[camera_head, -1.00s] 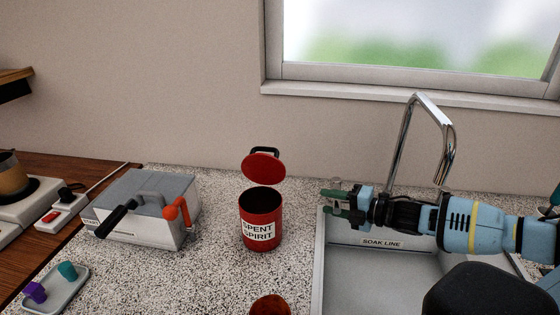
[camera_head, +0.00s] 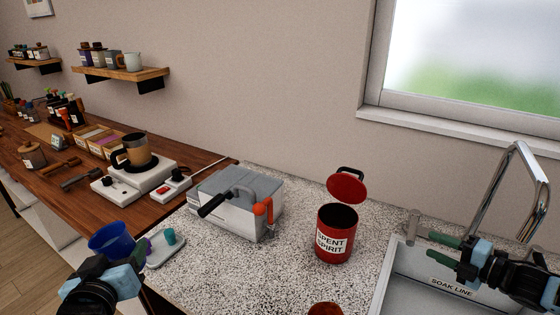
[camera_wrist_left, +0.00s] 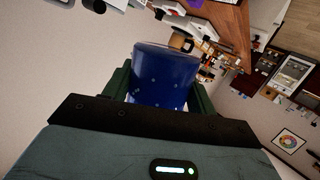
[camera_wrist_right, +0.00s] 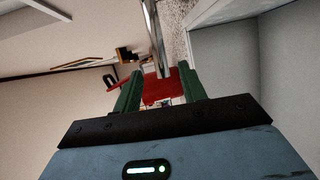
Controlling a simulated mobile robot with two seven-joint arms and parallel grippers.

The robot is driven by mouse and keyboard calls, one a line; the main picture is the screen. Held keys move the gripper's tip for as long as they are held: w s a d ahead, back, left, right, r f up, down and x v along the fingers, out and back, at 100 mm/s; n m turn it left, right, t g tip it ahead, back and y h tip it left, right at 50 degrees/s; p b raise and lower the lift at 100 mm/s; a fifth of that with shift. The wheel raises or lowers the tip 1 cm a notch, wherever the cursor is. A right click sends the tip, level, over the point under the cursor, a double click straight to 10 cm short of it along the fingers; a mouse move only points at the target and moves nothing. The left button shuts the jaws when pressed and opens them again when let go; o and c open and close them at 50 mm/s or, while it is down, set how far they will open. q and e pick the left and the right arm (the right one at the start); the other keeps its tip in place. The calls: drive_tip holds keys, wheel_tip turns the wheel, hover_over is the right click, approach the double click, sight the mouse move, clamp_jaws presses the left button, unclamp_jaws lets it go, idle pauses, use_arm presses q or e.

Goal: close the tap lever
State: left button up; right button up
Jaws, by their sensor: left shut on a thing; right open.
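The curved chrome tap (camera_head: 515,185) stands behind the sink at the right. A short grey upright piece (camera_head: 412,222), which may be the tap lever, shows at the tips of my right gripper (camera_head: 432,246). In the right wrist view a shiny metal bar (camera_wrist_right: 154,35) runs down between the open fingers (camera_wrist_right: 160,90); I cannot tell whether they touch it. My left gripper (camera_head: 122,258) is shut on a blue cup (camera_head: 110,239), held at the lower left beside the counter. The cup also fills the space between the fingers in the left wrist view (camera_wrist_left: 165,75).
The red "SPENT SPIRIT" can (camera_head: 337,245) stands open left of the sink (camera_head: 388,265). A grey-white box (camera_head: 240,205) with black and orange handles and a small tray (camera_head: 166,254) sit further left. Speckled counter between can and box is clear.

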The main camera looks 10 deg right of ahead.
drive_tip(key=shift+v, duration=1.25)
drive_tip(key=shift+s, duration=0.1)
